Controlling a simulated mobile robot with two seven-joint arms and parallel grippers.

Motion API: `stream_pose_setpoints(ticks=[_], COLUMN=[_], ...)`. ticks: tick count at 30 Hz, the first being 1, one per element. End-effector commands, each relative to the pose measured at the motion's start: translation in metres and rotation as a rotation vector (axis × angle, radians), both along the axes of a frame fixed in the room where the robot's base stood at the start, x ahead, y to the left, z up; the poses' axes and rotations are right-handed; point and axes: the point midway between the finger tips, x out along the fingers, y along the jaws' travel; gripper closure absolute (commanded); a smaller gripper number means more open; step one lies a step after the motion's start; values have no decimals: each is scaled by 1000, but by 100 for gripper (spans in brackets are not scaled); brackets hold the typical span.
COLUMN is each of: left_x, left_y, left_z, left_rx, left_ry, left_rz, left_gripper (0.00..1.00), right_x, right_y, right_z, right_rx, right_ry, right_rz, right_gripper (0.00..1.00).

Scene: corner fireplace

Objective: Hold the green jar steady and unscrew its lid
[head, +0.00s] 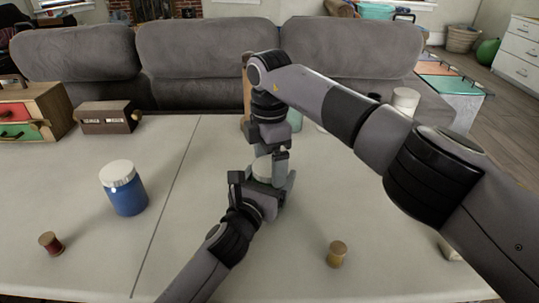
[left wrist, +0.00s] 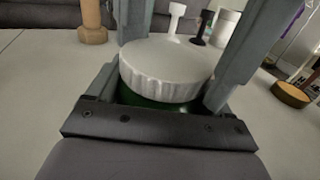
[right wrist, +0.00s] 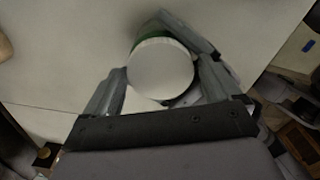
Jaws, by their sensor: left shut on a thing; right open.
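The green jar (left wrist: 150,97) stands upright on the pale table with its ribbed white lid (left wrist: 165,70) on. The jar body is mostly hidden in the head view, where a sliver of the lid (head: 262,168) shows between my grippers. My left gripper (head: 262,190) is shut on the jar, its fingers on either side. My right gripper (head: 272,157) is above the jar, pointing down and open. In the right wrist view its fingers are on either side of the lid (right wrist: 160,70); I cannot tell whether they touch it.
A blue jar (head: 126,196) with a white lid stands to the left. A dark red spool (head: 50,243) and a tan spool (head: 337,254) stand near the front.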

Motion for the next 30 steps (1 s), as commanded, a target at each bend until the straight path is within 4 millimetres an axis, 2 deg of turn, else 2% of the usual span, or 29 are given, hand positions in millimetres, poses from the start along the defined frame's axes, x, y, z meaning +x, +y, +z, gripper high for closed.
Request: stream_pose_setpoints(ticks=[2,6,12,16,30], left_x=[0,0,0,0,0], left_y=[0,0,0,0,0], left_z=[0,0,0,0,0], left_rx=[0,0,0,0,0], left_ry=[1,1,1,1,1], left_rz=[0,0,0,0,0], left_gripper=[100,100,100,100,100], right_x=[0,0,0,0,0], right_y=[0,0,0,0,0], right_z=[0,0,0,1,2], right_rx=[0,0,0,1,-1], right_ry=[0,0,0,0,-1], right_rz=[0,0,9,109,876], right_gripper=[9,55,56,56,56])
